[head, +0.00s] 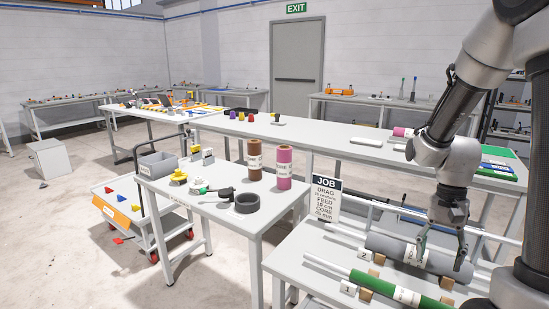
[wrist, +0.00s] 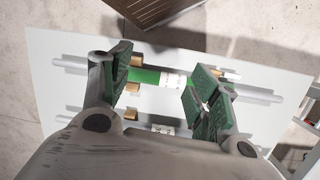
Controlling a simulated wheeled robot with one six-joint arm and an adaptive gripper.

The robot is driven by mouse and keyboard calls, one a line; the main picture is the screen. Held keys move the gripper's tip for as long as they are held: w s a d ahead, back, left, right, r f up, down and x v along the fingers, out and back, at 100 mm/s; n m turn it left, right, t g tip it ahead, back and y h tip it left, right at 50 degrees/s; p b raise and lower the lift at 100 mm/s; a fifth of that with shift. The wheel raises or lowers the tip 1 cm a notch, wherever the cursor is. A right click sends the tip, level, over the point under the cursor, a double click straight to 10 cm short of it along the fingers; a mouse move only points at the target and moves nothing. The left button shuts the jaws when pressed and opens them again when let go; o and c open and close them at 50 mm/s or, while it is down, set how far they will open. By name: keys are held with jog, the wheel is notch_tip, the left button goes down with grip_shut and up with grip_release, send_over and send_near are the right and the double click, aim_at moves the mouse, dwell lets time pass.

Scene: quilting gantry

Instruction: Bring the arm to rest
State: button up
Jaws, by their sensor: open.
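My gripper (head: 438,256) hangs fingers down from my arm over the white bench (head: 305,262) at the lower right. Its two fingers are spread wide, with nothing seen between the pads. A grey roll (head: 385,246) lies on supports behind or below the fingers in the head view; I cannot tell whether they touch it. A green roll (head: 432,303) on a pale rod lies nearer the front edge. In the wrist view my gripper (wrist: 160,75) is open, and the green roll (wrist: 146,77) with its white label appears beyond and between the fingertips.
A JOB sign (head: 326,198) stands at the bench's back left. A small table (head: 205,205) to the left holds a brown spool (head: 255,160), a pink spool (head: 284,167) and a black ring (head: 247,203). A long table (head: 330,148) runs behind.

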jog(key=s+a+r+n+t, duration=0.1)
jog(key=s+r+n+t, duration=0.2)
jog(key=r, duration=0.6)
jog(key=s+a+r+n+t+h, duration=0.1)
jog(key=s+a+r+n+t, duration=0.1)
jog(key=s+r+n+t, duration=0.2)
jog(key=shift+s+r+n, duration=0.7)
jog(key=shift+s+r, duration=0.85)
jog(key=shift+r, duration=1.1)
jog(key=shift+a, duration=0.1)
